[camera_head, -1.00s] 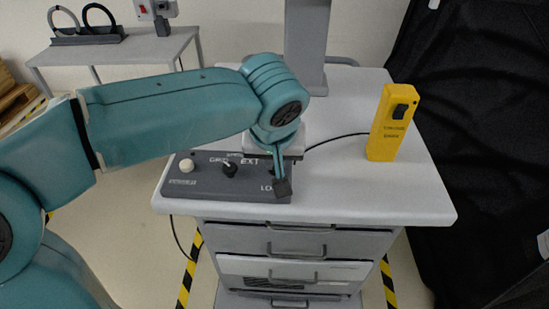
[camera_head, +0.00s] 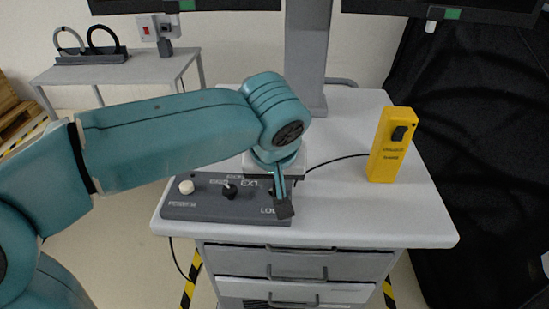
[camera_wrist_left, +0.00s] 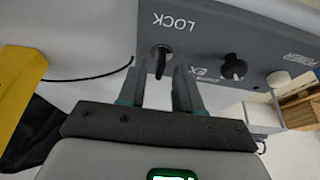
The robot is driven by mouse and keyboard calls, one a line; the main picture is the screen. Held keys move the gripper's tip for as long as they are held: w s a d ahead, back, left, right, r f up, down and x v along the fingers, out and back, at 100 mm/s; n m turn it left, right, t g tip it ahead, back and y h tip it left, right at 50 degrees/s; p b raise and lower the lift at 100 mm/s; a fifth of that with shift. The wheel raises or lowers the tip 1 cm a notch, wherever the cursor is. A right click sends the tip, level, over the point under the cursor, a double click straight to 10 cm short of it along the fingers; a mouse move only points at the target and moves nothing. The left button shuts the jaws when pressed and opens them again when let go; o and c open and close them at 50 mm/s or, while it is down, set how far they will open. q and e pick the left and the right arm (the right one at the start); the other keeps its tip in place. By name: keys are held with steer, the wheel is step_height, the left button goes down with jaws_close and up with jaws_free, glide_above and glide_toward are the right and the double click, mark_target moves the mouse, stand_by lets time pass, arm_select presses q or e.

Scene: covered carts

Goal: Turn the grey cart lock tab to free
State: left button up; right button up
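The grey control panel (camera_head: 215,210) lies on the white cart top, with a LOCK label at its right end. In the left wrist view the dark lock tab (camera_wrist_left: 160,62) stands on the panel (camera_wrist_left: 222,35) beside the LOCK label. My left gripper (camera_wrist_left: 159,92) is open, with one finger on each side of the tab's line; I cannot tell whether either finger touches it. In the head view my left gripper (camera_head: 281,200) is over the panel's right end and mostly hides the tab. My right gripper is in neither view.
A white knob (camera_head: 186,187) and a black knob (camera_head: 230,191) sit left on the panel. A yellow handset (camera_head: 391,146) stands at the cart's right, with a black cable. The cart top (camera_head: 340,215) between is clear. A grey column (camera_head: 305,55) rises behind.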

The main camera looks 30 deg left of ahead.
arm_select(q)
steer(key=p+v, duration=0.3)
steer(key=v, duration=1.2)
steer(key=shift+r, duration=0.15)
steer(key=shift+s, duration=0.1)
